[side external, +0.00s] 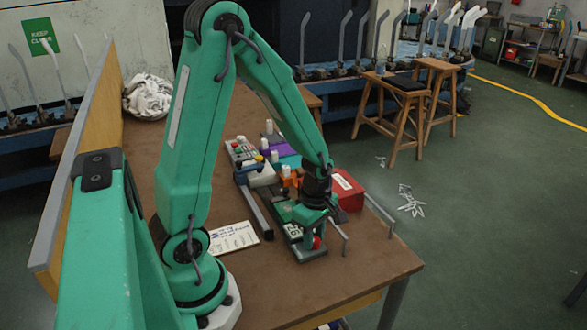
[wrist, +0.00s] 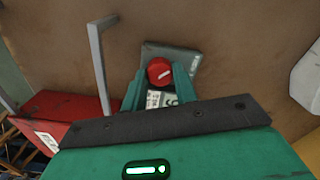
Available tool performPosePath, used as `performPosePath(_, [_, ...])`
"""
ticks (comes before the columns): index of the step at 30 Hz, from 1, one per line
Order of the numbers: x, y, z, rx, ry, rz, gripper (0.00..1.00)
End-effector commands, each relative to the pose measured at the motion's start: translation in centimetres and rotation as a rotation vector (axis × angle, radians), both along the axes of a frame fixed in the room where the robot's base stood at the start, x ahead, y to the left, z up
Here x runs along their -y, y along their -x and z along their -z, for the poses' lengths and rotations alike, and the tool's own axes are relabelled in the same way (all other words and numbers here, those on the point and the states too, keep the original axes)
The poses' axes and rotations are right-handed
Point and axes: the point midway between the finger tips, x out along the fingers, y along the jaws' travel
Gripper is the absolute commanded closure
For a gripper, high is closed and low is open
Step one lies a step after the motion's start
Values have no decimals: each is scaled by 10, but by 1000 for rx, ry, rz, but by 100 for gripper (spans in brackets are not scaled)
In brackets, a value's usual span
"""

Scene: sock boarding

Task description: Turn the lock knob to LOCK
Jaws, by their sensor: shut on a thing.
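The lock knob (wrist: 160,71) is a round red knob with a white line on top, tilted from lower left to upper right in the wrist view. It sits on a grey box (wrist: 188,61) with a white lettered label (wrist: 158,98), too small to read surely. In the side external view the red knob (side external: 316,242) shows low beneath my gripper (side external: 314,228), near the table's right edge. My gripper's green fingers (wrist: 158,80) stand on both sides of the knob and are shut on it. The fingers and wrist hide part of the box.
A red box (side external: 346,192) with a white label stands just behind my gripper. Thin grey metal brackets (side external: 379,214) stand near the table's right edge. A printed sheet (side external: 234,238) and a dark bar (side external: 256,213) lie to the left. Several coloured blocks (side external: 265,155) stand behind.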

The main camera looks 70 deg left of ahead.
Motion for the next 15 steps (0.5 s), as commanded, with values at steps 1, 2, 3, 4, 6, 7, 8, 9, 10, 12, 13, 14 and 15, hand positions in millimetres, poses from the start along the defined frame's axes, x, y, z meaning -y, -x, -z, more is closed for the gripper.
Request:
performPosePath(1, [0,0,0,0,0,1,94])
performPosePath(2, [0,0,0,0,0,2,94])
performPosePath(3, [0,0,0,0,0,4,94])
performPosePath(4, [0,0,0,0,0,6,94])
performPosePath(6, [0,0,0,0,0,15,94])
performPosePath(7, [0,0,0,0,0,21,94])
performPosePath(8, [0,0,0,0,0,27,94])
performPosePath(9, [0,0,0,0,0,37,94])
performPosePath(10, [0,0,0,0,0,47,94])
performPosePath(12, [0,0,0,0,0,73,94])
performPosePath(13, [0,0,0,0,0,88,94])
performPosePath(14, [0,0,0,0,0,102,94])
performPosePath(15, [0,0,0,0,0,125,94])
